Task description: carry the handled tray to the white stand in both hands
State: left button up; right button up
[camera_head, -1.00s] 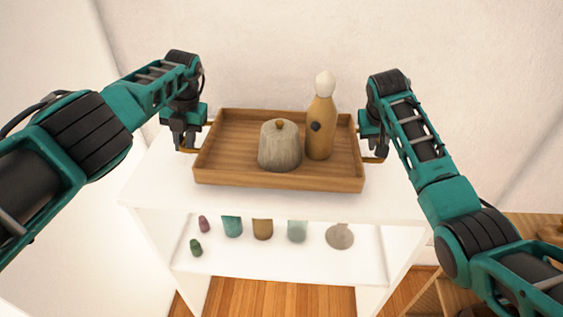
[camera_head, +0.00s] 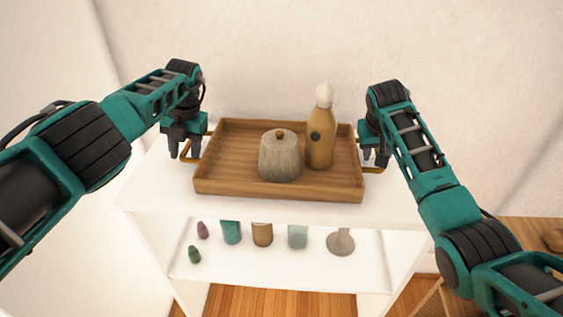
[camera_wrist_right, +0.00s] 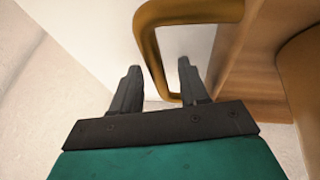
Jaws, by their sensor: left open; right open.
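The brown wooden tray (camera_head: 225,185) rests on top of the white stand (camera_head: 150,185). On it are a grey lidded pot (camera_head: 280,158) and a tan bottle with a white top (camera_head: 321,135). My left gripper (camera_head: 182,156) is open at the tray's left brass handle (camera_head: 190,160). My right gripper (camera_head: 374,156) is at the right brass handle (camera_head: 374,170), partly hidden by its own arm. In the right wrist view its fingers (camera_wrist_right: 158,80) are apart and empty-looking, with the handle bar (camera_wrist_right: 148,48) crossing between them. Whether either gripper touches its handle is unclear.
The stand's lower shelf (camera_head: 290,275) holds several small cups and figures, and a grey goblet (camera_head: 340,243). A plain wall is close behind the stand. Wooden furniture (camera_head: 535,235) stands at the right. The stand top in front of the tray is clear.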

pick_arm(q)
notch_tip(320, 180, up, 12)
jog(key=d, duration=0.2)
jog(key=shift+f, duration=0.25)
pick_arm(e)
jog(key=v, duration=1.2)
pick_arm(q)
jog(key=shift+s+d, duration=0.1)
pick_arm(e)
jog(key=shift+a, duration=0.1)
